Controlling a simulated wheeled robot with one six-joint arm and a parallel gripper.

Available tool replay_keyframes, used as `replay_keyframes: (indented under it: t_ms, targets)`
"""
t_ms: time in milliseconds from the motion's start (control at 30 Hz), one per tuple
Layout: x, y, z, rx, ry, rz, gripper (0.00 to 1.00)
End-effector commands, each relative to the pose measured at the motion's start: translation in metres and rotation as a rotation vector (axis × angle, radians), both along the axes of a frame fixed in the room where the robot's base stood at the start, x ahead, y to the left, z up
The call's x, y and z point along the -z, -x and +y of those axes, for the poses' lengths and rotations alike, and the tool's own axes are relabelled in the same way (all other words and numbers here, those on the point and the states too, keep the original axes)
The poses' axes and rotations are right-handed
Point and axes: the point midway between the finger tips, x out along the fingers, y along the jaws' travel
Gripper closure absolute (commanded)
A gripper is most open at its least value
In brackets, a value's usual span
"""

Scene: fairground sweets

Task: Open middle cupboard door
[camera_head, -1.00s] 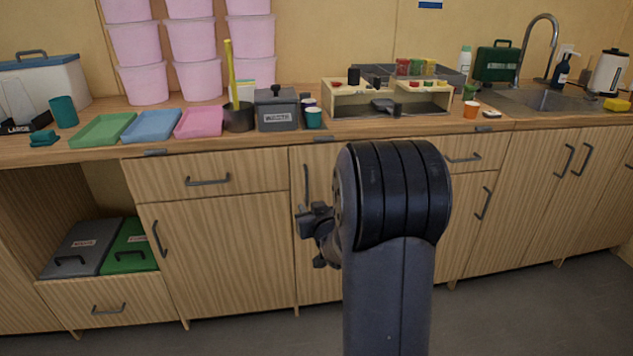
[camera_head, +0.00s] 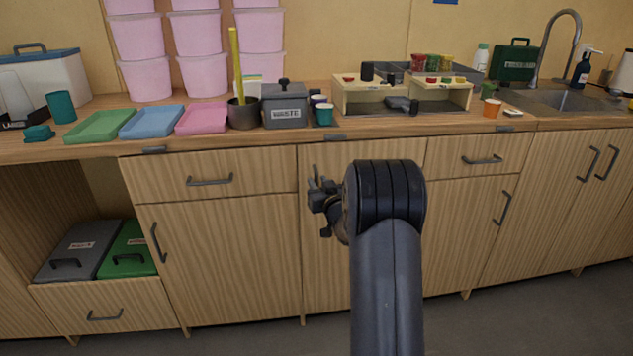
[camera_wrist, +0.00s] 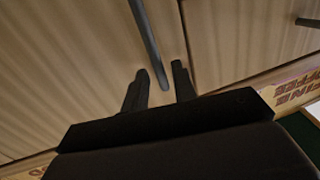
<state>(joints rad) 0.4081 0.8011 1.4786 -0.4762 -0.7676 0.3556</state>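The middle cupboard door (camera_head: 329,275) has pale striped wood and is closed, with much of it hidden behind my arm. Its dark upright bar handle (camera_wrist: 148,40) runs down in the wrist view, and its lower end lies between my two fingertips. In the head view the handle is mostly hidden by my gripper (camera_head: 319,193), which is at the door's upper left. In the wrist view my gripper (camera_wrist: 158,68) is open, with one finger on each side of the bar and gaps showing. I cannot tell whether either finger touches the handle.
Closed doors stand to the left (camera_head: 225,260) and right (camera_head: 465,230). A drawer (camera_head: 215,175) is above the left one. Clear floor (camera_head: 500,325) shows in front.

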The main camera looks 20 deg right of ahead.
Motion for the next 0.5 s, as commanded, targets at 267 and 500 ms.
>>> replay_keyframes:
  t_ms: [267,500]
  targets:
    - [0.0,-0.02,-0.001,-0.001,0.001,-0.001,0.74]
    - [0.0,-0.022,-0.002,0.0,0.0,0.0,0.74]
